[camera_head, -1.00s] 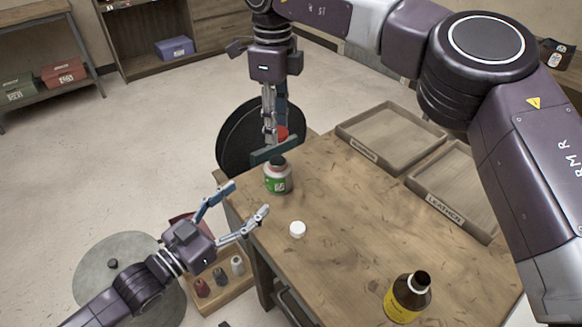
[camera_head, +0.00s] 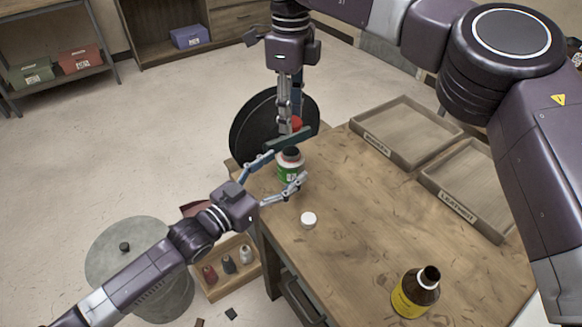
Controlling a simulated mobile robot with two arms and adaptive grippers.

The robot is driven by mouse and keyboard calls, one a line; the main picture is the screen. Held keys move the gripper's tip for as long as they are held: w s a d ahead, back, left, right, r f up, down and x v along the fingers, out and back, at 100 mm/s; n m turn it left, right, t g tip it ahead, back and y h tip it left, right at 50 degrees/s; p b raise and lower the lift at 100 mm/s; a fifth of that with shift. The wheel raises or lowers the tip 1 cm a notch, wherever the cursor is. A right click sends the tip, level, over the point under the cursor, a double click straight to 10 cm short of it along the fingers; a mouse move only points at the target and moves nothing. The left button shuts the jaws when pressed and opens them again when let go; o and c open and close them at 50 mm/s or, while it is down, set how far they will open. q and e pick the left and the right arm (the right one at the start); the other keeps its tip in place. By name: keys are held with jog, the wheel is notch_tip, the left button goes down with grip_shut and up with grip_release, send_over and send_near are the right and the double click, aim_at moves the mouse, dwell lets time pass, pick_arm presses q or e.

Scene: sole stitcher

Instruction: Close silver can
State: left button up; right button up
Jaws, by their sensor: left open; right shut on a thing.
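A silver can with a green label (camera_head: 287,173) stands upright on the wooden table (camera_head: 350,230) near its back left edge. Its top shows a dark neck or opening, partly under a dark green bar. My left gripper (camera_head: 288,166) is open, with one finger on either side of the can; contact is not clear. My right gripper (camera_head: 285,128) points down just behind and above the can. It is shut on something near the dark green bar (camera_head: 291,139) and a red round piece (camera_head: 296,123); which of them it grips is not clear. A white cap (camera_head: 309,219) lies on the table in front.
A brown bottle with a yellow label (camera_head: 415,293) stands at the front. Wooden trays (camera_head: 455,207) line the right side. A spool rack (camera_head: 229,287) and a grey round bin (camera_head: 140,255) are left of the table. The table's middle is clear.

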aim_at(282, 170)
pick_arm(q)
jog(key=shift+x, duration=1.6)
jog(key=shift+s, duration=0.1)
jog(key=c, duration=1.8)
pick_arm(e)
jog(key=shift+f, duration=2.45)
jog(key=shift+f, duration=0.1)
jog(key=shift+f, duration=0.8)
pick_arm(q)
grip_shut()
pick_arm(e)
jog(key=shift+f, duration=0.55)
